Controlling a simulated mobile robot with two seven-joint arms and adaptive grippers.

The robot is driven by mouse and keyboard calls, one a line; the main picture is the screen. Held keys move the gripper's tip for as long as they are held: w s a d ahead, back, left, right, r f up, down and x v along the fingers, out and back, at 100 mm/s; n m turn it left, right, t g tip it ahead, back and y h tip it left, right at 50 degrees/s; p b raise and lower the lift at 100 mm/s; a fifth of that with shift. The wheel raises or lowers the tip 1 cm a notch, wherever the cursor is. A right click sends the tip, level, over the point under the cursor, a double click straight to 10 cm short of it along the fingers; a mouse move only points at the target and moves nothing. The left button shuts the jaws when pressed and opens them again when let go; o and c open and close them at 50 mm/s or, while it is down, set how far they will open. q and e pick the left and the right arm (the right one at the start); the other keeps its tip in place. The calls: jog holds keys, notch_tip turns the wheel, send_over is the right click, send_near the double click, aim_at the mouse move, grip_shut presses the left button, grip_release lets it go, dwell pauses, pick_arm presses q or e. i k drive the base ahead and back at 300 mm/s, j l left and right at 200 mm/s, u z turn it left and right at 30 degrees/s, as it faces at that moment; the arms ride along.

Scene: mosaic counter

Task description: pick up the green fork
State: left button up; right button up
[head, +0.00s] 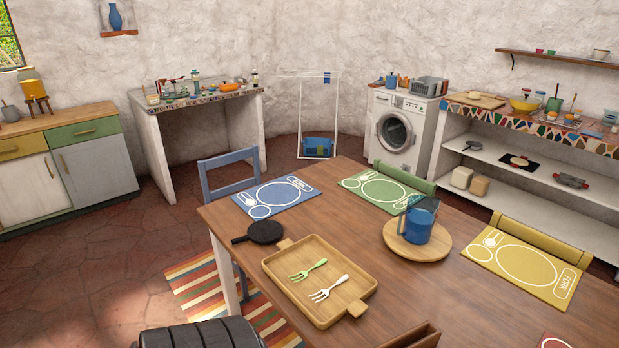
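The green fork (308,270) lies flat on a square wooden tray (345,314) with two handles, on the dining table. A cream-white fork (328,288) lies close beside it on the same tray, nearer the front right. The two forks look apart and roughly parallel. Neither of my grippers shows in the head view, so their state cannot be seen.
The wooden table (421,282) also holds a black pan (264,232) behind the tray, a blue jug (418,226) on a round board (441,247), and blue (285,190), green (360,181) and yellow (490,251) placemats. A wooden box (412,338) stands at the front edge.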

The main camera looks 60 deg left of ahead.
aim_at(321, 262)
jog(key=u, duration=1.9)
